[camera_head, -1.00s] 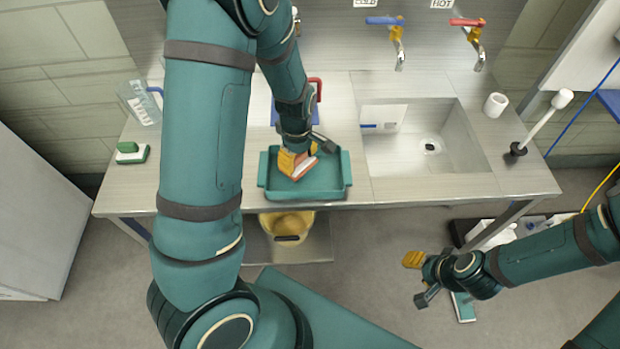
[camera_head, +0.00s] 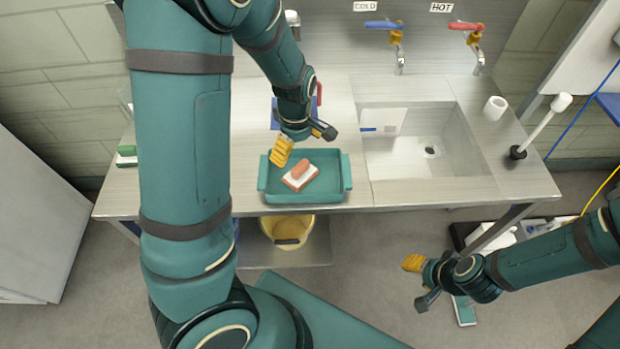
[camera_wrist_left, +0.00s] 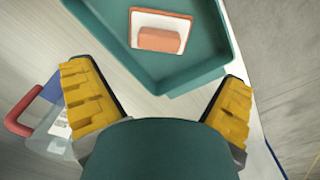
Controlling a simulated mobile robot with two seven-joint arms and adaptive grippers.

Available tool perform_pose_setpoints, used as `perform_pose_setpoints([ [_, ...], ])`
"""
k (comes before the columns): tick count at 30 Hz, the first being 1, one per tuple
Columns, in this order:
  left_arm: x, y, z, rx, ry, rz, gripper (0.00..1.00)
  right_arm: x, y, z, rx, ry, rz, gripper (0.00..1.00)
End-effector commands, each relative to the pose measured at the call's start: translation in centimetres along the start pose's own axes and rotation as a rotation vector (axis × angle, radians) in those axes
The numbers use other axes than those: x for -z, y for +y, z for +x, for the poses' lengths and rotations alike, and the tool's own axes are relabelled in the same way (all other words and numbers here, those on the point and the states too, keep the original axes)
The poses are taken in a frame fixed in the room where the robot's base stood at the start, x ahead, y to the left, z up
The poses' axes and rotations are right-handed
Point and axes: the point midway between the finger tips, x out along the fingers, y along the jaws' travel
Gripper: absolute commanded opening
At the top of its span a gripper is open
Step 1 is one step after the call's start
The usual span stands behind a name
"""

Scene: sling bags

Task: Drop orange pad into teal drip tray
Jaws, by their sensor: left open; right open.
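The orange pad (camera_head: 300,172), with a white layer and an orange block on top, lies inside the teal drip tray (camera_head: 325,194) on the counter. In the left wrist view the pad (camera_wrist_left: 160,38) rests on the floor of the tray (camera_wrist_left: 104,25), clear of its walls. My left gripper (camera_head: 300,145) is open and empty, raised just behind the tray's back left edge. Its yellow fingers stand wide apart in the left wrist view (camera_wrist_left: 157,105), with nothing between them. My right gripper (camera_head: 418,280) is open and empty, out in front of the counter at lower right.
A sink (camera_head: 418,180) with a white card in it lies right of the tray. A white cup (camera_head: 495,107) and a white-headed brush (camera_head: 540,125) stand beyond it. A green-and-white brush (camera_head: 127,160) is at the counter's left. A yellow bucket (camera_head: 287,229) sits below.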

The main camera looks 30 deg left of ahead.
Motion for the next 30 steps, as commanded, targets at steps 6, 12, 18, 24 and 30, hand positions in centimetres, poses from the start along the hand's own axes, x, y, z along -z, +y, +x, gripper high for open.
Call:
perform_pose_setpoints([
  [6,0.0,0.1,-4.3,-0.005,0.000,0.002,0.98,0.0,0.0,0.0,0.000,0.000,0.000,0.47],
  [12,0.0,0.1,-6.4,-0.003,-0.001,0.002,0.98,0.0,0.0,0.0,0.000,0.000,0.000,0.47],
  [18,0.0,0.0,-6.8,0.001,0.000,0.000,0.98,0.0,0.0,0.0,0.000,0.000,0.000,0.47],
  [24,0.0,0.0,-6.8,0.001,0.000,0.000,0.98,0.0,0.0,0.0,0.000,0.000,0.000,0.47],
  [30,0.0,0.0,-6.8,0.000,0.000,0.000,0.98,0.0,0.0,0.0,0.000,0.000,0.000,0.47],
])
